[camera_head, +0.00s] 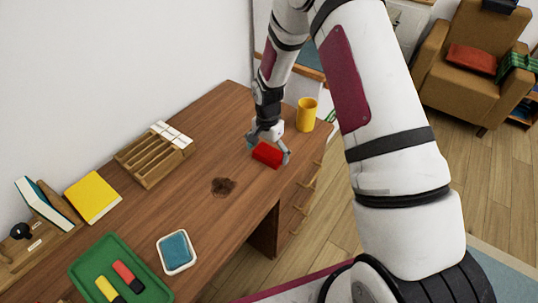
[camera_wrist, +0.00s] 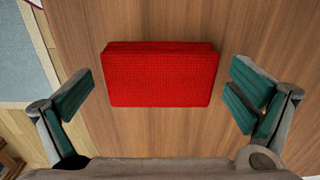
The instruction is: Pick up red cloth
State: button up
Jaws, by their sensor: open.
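The red cloth (camera_head: 267,153) is a folded, block-like piece lying flat on the brown wooden desk (camera_head: 222,128), near its right end. In the wrist view the red cloth (camera_wrist: 161,78) lies in the upper middle with its long side running across the picture. My gripper (camera_head: 270,148) is low over the desk, right at the cloth. In the wrist view my gripper (camera_wrist: 166,96) is open, with one green-padded finger left of the cloth and the other to its right. Gaps of bare wood show between both fingers and the cloth.
A yellow mug (camera_head: 307,114) stands just behind and right of the cloth. A wooden slotted rack (camera_head: 152,160), yellow book (camera_head: 93,197), white dish with a blue pad (camera_head: 175,251) and green tray (camera_head: 100,262) lie to the left. A dark stain (camera_head: 223,186) marks the desk. The desk's front edge is close.

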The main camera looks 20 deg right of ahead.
aim_at(268, 152)
jog(key=c, duration=1.1)
jog(key=shift+r, duration=0.1)
jog(key=shift+r, duration=0.55)
notch_tip(268, 152, up, 2)
jog(key=shift+w+r, duration=0.1)
jog(key=shift+r, duration=0.05)
jog(key=s+a, duration=0.1)
jog(key=s, duration=0.4)
jog(key=s+a+r, duration=0.1)
jog(key=s+a, duration=0.1)
jog(key=s, duration=0.3)
jog(key=s+a, duration=0.2)
jog(key=s, duration=0.3)
jog(key=shift+s+a+r, duration=0.15)
jog(key=shift+a+r, duration=0.05)
jog(key=shift+a, duration=0.05)
